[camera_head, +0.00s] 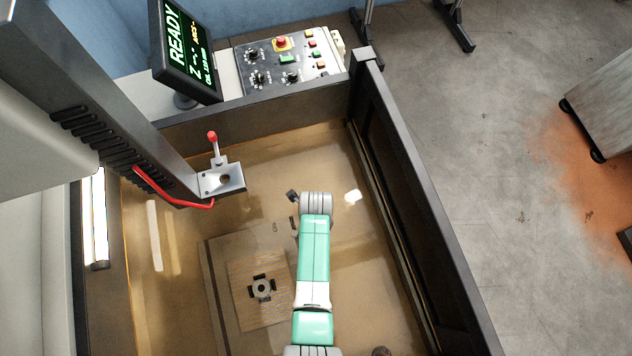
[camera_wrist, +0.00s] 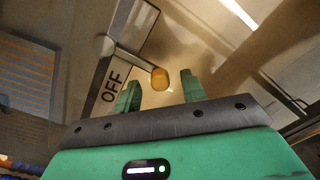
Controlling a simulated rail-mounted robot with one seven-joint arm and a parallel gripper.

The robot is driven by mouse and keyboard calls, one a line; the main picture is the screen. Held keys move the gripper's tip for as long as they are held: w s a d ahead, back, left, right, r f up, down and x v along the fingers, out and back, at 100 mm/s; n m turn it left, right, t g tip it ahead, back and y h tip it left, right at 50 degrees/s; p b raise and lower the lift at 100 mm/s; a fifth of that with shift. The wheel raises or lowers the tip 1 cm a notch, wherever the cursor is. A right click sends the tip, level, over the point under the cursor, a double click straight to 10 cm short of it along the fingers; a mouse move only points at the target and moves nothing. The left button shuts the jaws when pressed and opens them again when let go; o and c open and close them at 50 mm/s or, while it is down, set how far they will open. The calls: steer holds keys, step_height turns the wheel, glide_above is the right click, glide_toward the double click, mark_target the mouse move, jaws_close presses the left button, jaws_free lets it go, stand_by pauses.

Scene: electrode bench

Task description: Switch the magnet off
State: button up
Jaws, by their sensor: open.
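In the wrist view a grey lever (camera_wrist: 126,66) runs from a round pivot (camera_wrist: 104,45) to an orange knob (camera_wrist: 159,78). A plate with the word OFF (camera_wrist: 112,88) lies beside the lever. My gripper (camera_wrist: 161,83) is open, and its two green fingers stand apart with the knob showing between their tips. I cannot tell whether either finger touches the knob. In the head view my arm (camera_head: 314,250) reaches into the tank. Its fingers and the orange-knobbed lever cannot be made out there.
The tank wall (camera_head: 405,180) stands right of my arm. A block with a dark cross-shaped fixture (camera_head: 262,288) lies on the tank floor to its left. The machine head carries a red-knobbed lever (camera_head: 212,137) and a red hose (camera_head: 160,188). A control panel (camera_head: 288,60) and a READY screen (camera_head: 186,50) stand behind.

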step_height(320, 180, up, 7)
steer(key=shift+r+p, duration=0.2)
steer(key=shift+p, duration=0.2)
steer(key=w+r+n+t, duration=0.35)
steer(key=w+r, duration=0.25)
steer(key=r, duration=0.5)
steer(key=w+r+n+t, duration=0.3)
steer(key=w+r+t, duration=0.15)
steer(key=r, duration=0.65)
steer(key=w+r+n+t, duration=0.35)
steer(key=w+r, duration=0.25)
steer(key=r, duration=0.4)
steer(key=s+r+n+t+p, duration=0.1)
steer(key=s+r+n+t, duration=0.25)
steer(key=r, duration=1.15)
steer(key=s+r+n+t, duration=0.2)
steer(key=r+n+t, duration=0.25)
steer(key=r, duration=1.05)
steer(key=s+a+r+n+t, duration=0.1)
steer(key=s+r+n+t, duration=0.4)
steer(key=s+r, duration=0.7)
step_height(320, 180, up, 3)
steer(key=shift+s+a+f+n, duration=0.1)
steer(key=shift+s+a+n, duration=0.1)
steer(key=shift+n, duration=0.5)
